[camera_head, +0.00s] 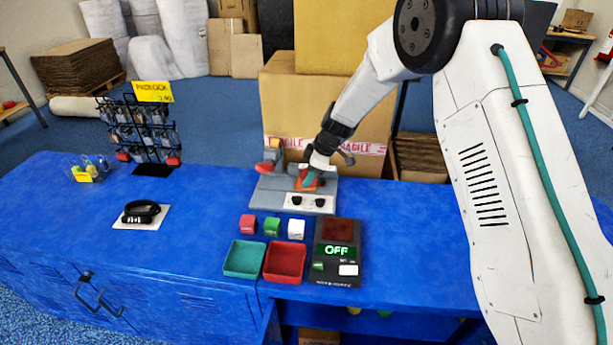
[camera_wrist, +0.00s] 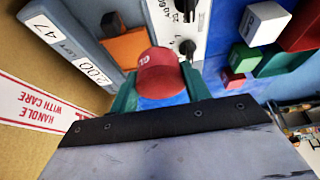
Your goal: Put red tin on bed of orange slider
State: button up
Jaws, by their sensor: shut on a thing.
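The red tin (camera_wrist: 162,76) is a small round red piece with white letters, seen close up in the wrist view. My gripper (camera_wrist: 160,92) is shut on it, with a green finger at each side. The orange slider (camera_wrist: 124,48) lies just beyond the tin on the grey fixture, to the left of it in the wrist view; part of its bed is hidden by the tin. In the head view my gripper (camera_head: 312,179) is over the grey fixture (camera_head: 265,197), and its fingers largely hide the tin and slider. I cannot tell whether the tin touches the bed.
A white panel with black knobs (camera_head: 309,202) fronts the fixture. Red, green and white cubes (camera_head: 272,225) stand before it, with a green tray (camera_head: 244,259), a red tray (camera_head: 285,263) and an OFF display unit (camera_head: 337,252). A carton (camera_head: 345,110) stands behind.

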jog(key=w, duration=0.4)
jog(key=shift+a+f, duration=0.2)
jog(key=shift+a, duration=0.15)
jog(key=shift+w+f, duration=0.2)
jog(key=shift+f, duration=1.55)
jog(key=o, duration=0.8)
jog(key=shift+f, duration=0.2)
jog(key=shift+r, duration=0.1)
